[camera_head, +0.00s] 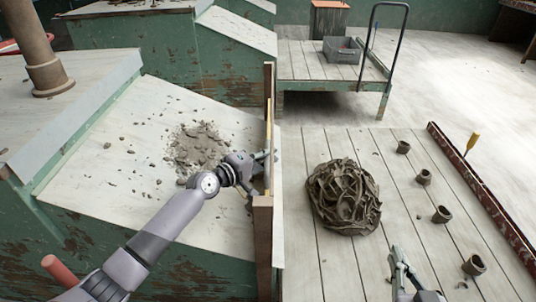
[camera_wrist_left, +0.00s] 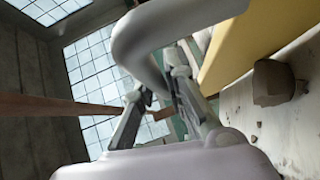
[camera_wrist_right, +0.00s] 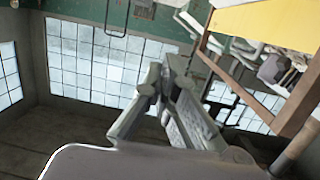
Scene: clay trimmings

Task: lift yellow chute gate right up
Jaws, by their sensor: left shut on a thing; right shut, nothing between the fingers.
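The yellow chute gate (camera_head: 268,112) stands nearly edge-on between two wooden posts at the foot of the sloped chute. Its yellow face is clear in the left wrist view (camera_wrist_left: 250,40) and the right wrist view (camera_wrist_right: 262,18). My left gripper (camera_head: 268,158) is at the gate, shut on what looks like its grey handle (camera_wrist_left: 150,38), a curved bar. The exact contact is partly hidden. My right gripper (camera_head: 399,260) is shut and empty above the plank table, apart from the gate.
Clay crumbs (camera_head: 200,146) lie on the chute (camera_head: 100,185) behind the gate. A large heap of clay trimmings (camera_head: 344,197) sits on the plank table (camera_head: 300,270), with several small clay rings on the right.

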